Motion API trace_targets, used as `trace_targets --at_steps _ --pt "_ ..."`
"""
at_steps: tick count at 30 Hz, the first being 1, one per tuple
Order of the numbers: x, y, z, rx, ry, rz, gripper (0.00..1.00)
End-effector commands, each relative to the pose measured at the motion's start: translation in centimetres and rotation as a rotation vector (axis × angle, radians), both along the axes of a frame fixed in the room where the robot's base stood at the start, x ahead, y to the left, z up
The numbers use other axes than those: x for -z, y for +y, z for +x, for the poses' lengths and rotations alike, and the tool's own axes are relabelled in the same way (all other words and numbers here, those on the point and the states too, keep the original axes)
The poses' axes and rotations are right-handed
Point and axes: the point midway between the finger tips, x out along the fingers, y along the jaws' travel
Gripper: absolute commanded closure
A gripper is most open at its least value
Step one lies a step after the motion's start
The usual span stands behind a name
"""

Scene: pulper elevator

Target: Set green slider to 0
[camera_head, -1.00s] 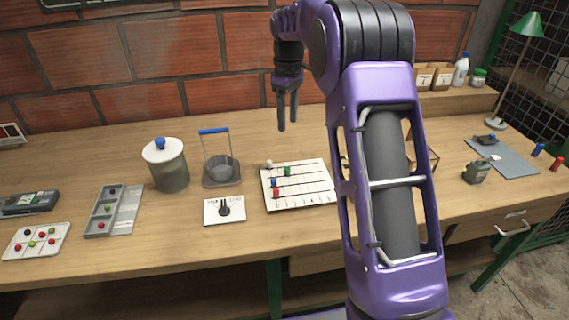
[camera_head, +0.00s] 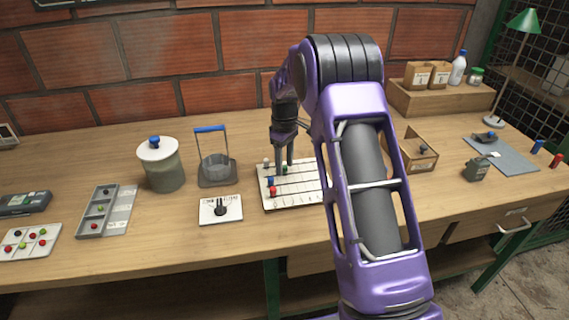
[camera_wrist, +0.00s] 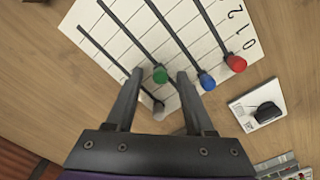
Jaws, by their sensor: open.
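The slider board (camera_head: 310,198) is white with several parallel slots and lies on the table. The green slider (camera_head: 285,169) sits a little along its slot, near the 1 mark; it also shows in the wrist view (camera_wrist: 160,74). The blue slider (camera_wrist: 207,81), red slider (camera_wrist: 236,63) and white-grey slider (camera_wrist: 158,108) are at the 0 end of theirs. My gripper (camera_head: 283,163) points down over the board. In the wrist view, its open fingers (camera_wrist: 160,73) appear on either side of the green knob. I cannot tell their exact height. My arm hides the board's right edge.
A dial plate (camera_head: 232,210) lies just left of the board. A wooden box (camera_head: 418,160) is to the right. The table's front strip is clear.

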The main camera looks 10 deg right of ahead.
Motion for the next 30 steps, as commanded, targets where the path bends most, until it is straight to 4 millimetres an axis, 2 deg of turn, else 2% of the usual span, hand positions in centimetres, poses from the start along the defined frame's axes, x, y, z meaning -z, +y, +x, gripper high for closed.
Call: trace_targets --at_steps 6,15,30 --pt "0.01 0.01 0.00 0.000 0.000 0.000 0.47" --pt "-0.02 0.01 0.00 0.000 0.000 0.000 1.00" --pt "-0.05 0.02 0.01 0.000 0.000 0.000 1.00"
